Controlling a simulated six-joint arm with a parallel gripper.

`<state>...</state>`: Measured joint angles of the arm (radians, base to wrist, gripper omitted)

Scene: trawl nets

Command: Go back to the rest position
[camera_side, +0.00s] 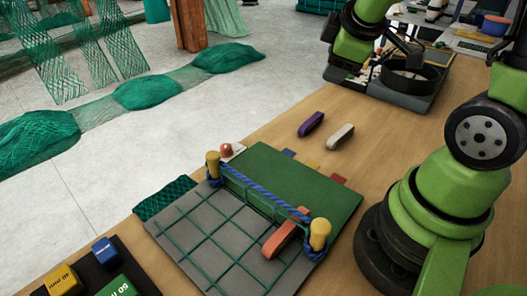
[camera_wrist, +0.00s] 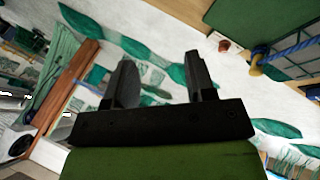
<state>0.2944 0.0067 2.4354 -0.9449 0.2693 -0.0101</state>
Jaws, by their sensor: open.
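My gripper (camera_wrist: 160,80) shows in the wrist view with its two dark fingers spread apart and nothing between them. It is raised clear of the table, with the floor and green nets in the background. In the side view my green arm reaches in from the right, its upper part near the top edge, and the gripper's fingers are hard to make out there. A board (camera_side: 190,262) with a green net grid lies on the table, with a blue rope (camera_side: 262,192) between two yellow posts. An orange tool (camera_side: 281,238) lies on the board by the right post.
A purple tool (camera_side: 311,123) and a pale tool (camera_side: 340,136) lie on the wooden table (camera_side: 270,127). A dark round tray (camera_side: 409,78) stands behind them. Colored blocks (camera_side: 104,251) sit at the front left. Green nets (camera_side: 148,92) lie on the floor beyond the table.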

